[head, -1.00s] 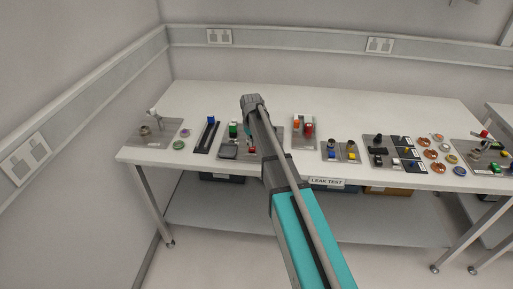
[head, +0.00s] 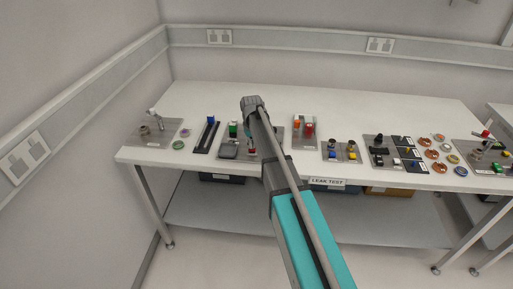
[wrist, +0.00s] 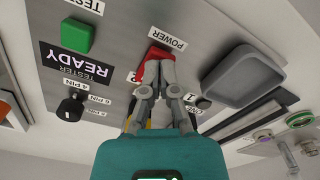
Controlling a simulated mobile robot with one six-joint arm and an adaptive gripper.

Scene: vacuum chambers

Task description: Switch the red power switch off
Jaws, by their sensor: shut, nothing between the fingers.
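The red power switch (wrist: 152,57) shows in the wrist view beneath a label reading POWER, on a grey tester panel (wrist: 130,30). My gripper (wrist: 159,64) is shut, with its fingertips in front of the switch and covering part of it. Whether they touch it, and how the switch is tilted, I cannot tell. In the head view my gripper (head: 252,103) reaches over the bench, and my arm partly covers the panel (head: 262,135). A small red part (head: 252,151) shows there beside the arm.
Near the switch in the wrist view are a green block (wrist: 77,37), a READY display (wrist: 75,63), a black knob (wrist: 70,108) and a grey tray (wrist: 242,76). Other panels with small parts line the bench front. The back of the bench (head: 330,98) is clear.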

